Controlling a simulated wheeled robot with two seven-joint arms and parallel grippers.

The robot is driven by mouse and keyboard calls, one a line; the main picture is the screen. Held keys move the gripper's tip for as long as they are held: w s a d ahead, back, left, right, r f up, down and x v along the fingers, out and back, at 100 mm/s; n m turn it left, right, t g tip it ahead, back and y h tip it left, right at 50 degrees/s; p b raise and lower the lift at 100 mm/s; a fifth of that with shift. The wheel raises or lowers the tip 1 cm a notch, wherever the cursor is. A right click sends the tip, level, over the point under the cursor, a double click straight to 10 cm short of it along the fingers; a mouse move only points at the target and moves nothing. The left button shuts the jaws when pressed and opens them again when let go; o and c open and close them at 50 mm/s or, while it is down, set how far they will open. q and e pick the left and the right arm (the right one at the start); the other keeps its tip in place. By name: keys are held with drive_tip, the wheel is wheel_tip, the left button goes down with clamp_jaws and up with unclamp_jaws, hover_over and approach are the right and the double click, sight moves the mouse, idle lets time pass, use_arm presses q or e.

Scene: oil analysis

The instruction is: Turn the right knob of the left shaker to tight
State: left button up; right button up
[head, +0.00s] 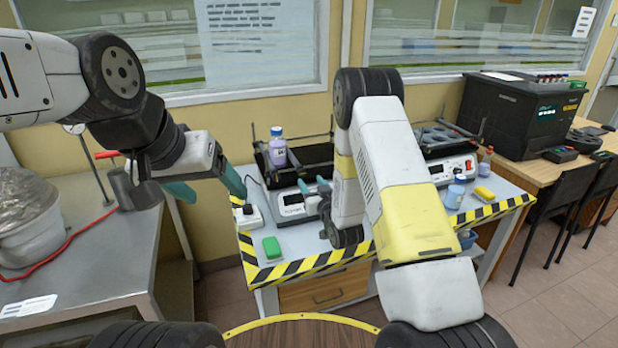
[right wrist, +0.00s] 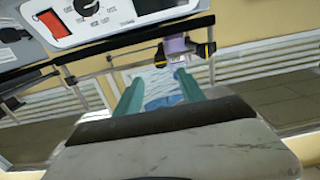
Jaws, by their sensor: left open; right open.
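The left shaker (head: 292,204) stands on the table, with a light control panel and a black rack on top. A purple bottle (head: 278,150) stands in the rack. In the right wrist view, the shaker's panel (right wrist: 120,12) shows a red switch and a black dial. Two black knobs with yellow marks, one on the left (right wrist: 160,57) and one on the right (right wrist: 208,49), flank the bottle (right wrist: 178,46). My right gripper (head: 313,189) is open and empty in front of the shaker, partly hidden by its arm. My left gripper (head: 207,187) is open and empty left of the table.
A second shaker (head: 452,168) stands to the right, with a blue-white bottle (head: 455,193) and a yellow block (head: 484,195) near it. A green block (head: 272,247) lies at the front left of the striped table. A metal bench (head: 90,265) is at left.

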sight(303, 173)
drive_tip(key=shift+f+x, duration=0.1)
drive_tip(key=shift+x, duration=1.65)
drive_tip(key=shift+f+x, duration=0.15)
drive_tip(key=shift+x, duration=1.6)
drive_tip(key=shift+a, duration=0.15)
clamp_jaws()
